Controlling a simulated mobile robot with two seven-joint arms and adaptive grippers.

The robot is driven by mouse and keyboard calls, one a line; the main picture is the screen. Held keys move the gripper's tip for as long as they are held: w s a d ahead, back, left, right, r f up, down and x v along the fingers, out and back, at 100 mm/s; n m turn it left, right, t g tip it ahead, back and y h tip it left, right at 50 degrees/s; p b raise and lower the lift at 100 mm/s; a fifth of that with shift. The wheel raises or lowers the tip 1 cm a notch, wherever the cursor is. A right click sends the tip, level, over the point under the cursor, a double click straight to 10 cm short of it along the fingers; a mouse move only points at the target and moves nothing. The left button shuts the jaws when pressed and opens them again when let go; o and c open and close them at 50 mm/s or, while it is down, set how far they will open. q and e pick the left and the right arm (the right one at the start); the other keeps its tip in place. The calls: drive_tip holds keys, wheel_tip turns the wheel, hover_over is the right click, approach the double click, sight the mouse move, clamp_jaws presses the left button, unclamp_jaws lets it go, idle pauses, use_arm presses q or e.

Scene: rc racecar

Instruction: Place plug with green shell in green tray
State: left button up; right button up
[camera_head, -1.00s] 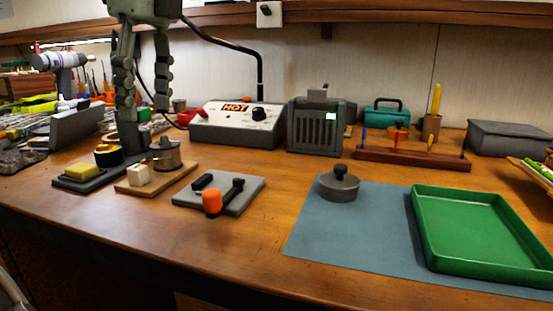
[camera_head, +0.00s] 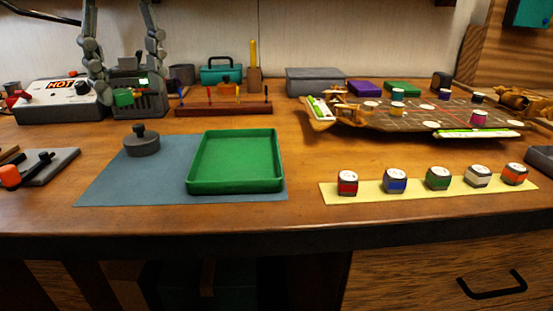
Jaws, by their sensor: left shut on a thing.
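The plug with green shell (camera_head: 123,97) shows as a small green block between the fingertips of my left gripper (camera_head: 125,92), at the left in front of the grey vented box. The left gripper comes down from the top edge, shut on the plug and holding it above the table. Its fingers partly cover the vented box. The green tray (camera_head: 236,185) is empty and lies to the right of the gripper and nearer the front. My right gripper is not in view.
A grey lidded weight (camera_head: 141,143) stands on the blue mat (camera_head: 120,188) left of the tray. A wooden rack (camera_head: 222,109) stands behind the tray. The racecar chassis (camera_head: 420,112) is at the right. Several coloured jars stand on a yellow strip (camera_head: 335,193).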

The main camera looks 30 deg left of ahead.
use_arm(q)
drive_tip(key=shift+w+d+f+m, duration=0.1)
drive_tip(key=shift+w+d+m, duration=0.25)
drive_tip(key=shift+d, duration=0.5)
drive_tip(key=p, duration=0.1)
hover_over(237, 161)
drive_tip(key=f, duration=0.6)
drive_tip(key=shift+s+f, duration=0.25)
drive_tip(key=shift+w+d+f, duration=0.15)
drive_tip(key=shift+w+d, duration=0.05)
wheel_tip(237, 161, down, 4)
drive_tip(key=shift+r, duration=0.1)
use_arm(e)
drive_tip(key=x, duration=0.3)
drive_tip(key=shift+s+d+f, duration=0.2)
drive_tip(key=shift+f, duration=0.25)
use_arm(q)
drive_tip(key=shift+f, duration=0.2)
